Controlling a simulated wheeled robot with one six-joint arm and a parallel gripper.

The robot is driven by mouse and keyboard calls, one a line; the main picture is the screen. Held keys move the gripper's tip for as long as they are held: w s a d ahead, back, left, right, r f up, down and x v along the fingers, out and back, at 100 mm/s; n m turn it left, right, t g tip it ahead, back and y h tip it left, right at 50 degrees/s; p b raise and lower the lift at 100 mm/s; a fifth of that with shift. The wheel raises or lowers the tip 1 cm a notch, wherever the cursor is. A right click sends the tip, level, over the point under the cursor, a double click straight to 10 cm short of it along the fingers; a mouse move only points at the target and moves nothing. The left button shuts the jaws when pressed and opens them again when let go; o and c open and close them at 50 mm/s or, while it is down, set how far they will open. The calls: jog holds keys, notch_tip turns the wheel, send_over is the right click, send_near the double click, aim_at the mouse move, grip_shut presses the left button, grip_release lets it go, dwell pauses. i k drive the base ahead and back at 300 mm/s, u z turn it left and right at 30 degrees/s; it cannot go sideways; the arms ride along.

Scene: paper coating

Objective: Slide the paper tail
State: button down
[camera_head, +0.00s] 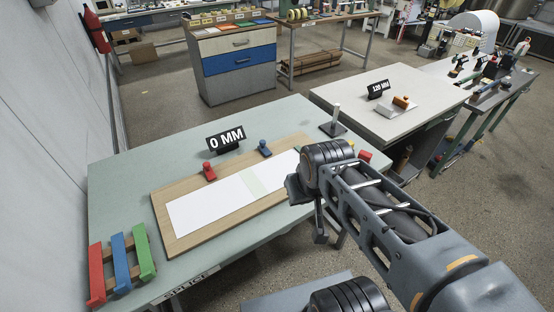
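A long white paper strip (208,206) lies flat on a wooden board (182,245) on the near table. The paper's right end passes behind my arm and is hidden. A red knobbed piece (209,173) and a blue knobbed piece (264,148) stand along the board's far edge. My gripper (308,208) is at the right of the board, beside the paper's visible right part. Its fingers are dark and partly overlapped by the wrist, so its opening and any contact are unclear.
A black "0 MM" sign (226,138) stands behind the board. Red, blue and green bars (121,263) lie at the table's left front. A grey-based post (334,127) stands at the right edge. A white table (430,89) bears a "120 MM" sign (378,89).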

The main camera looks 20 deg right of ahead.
aim_at(272, 172)
jog(key=k, duration=0.5)
jog(key=z, duration=1)
jog(key=i, duration=1)
jog(key=u, duration=1.8)
